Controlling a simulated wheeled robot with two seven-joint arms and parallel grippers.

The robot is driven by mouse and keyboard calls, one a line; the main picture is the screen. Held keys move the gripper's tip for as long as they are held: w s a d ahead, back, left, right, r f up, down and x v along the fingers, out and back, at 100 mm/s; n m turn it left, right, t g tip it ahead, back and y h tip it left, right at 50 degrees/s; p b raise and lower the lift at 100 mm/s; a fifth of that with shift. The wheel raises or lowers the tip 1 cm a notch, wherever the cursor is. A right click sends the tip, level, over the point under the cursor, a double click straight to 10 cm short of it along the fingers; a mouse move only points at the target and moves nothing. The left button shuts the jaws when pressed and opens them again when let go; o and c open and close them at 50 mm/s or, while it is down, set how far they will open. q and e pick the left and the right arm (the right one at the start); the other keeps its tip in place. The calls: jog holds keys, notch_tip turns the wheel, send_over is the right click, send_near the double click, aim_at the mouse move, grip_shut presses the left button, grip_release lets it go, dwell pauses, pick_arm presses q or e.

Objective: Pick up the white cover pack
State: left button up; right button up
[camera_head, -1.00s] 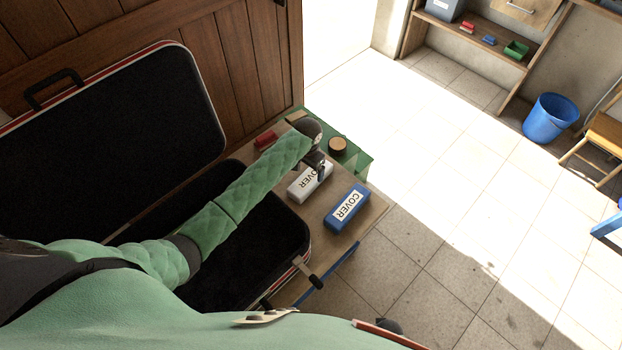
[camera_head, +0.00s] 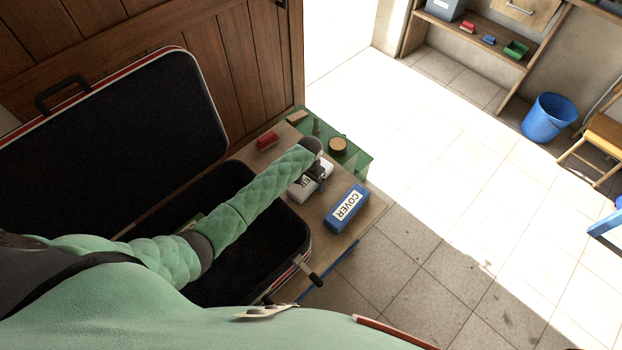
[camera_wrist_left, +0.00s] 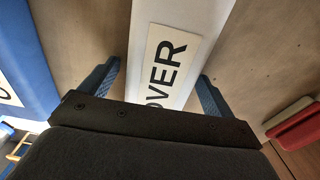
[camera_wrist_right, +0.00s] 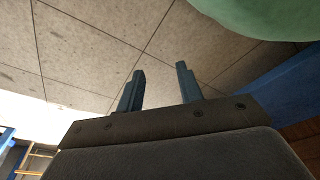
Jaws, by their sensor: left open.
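The white cover pack (camera_head: 302,190) lies on the wooden table with its label partly hidden by my left gripper (camera_head: 318,176). In the left wrist view the white pack (camera_wrist_left: 200,22) lies between the two open fingers of the left gripper (camera_wrist_left: 160,85), with a gap on each side. The fingers are open, and I cannot tell how far above the table they are. My right gripper (camera_wrist_right: 160,88) is open and empty over the tiled floor in the right wrist view. It cannot be made out in the head view.
A blue cover pack (camera_head: 347,209) lies just right of the white one. A red item (camera_head: 266,141) lies behind. An open black suitcase (camera_head: 307,232) stands left, under my left arm. A green surface (camera_head: 362,160) with a round wooden piece (camera_head: 337,145) is beyond the table.

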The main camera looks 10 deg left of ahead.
pick_arm(q)
jog(key=c, duration=1.1)
jog(key=shift+c, duration=0.6)
jog(key=shift+r, duration=0.15)
